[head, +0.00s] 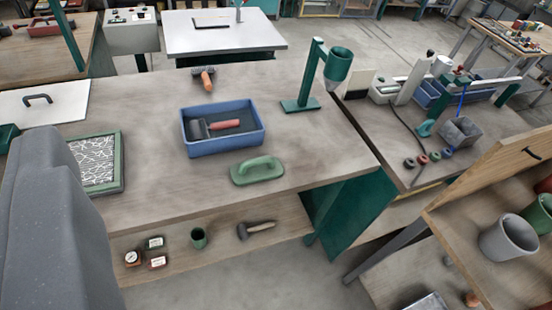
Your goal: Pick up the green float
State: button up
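The green float (258,178) lies on the wooden bench top near its front edge, with its handle facing up. It sits just in front of the blue tray (188,146) and looks apart from it. Nothing covers the float. My gripper's fingers do not show in this view. A large grey part at the lower left looks like part of my arm and is well away from the float.
A roller with a red handle (226,124) lies in the tray. A green stand with a cup (303,104) stands behind right. A green-framed panel (118,180) is at left. The bench (330,150) is clear right of the float.

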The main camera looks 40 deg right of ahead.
aim_at(264, 168)
jog(key=z, duration=0.25)
jog(key=i, duration=1)
jog(key=u, duration=0.2)
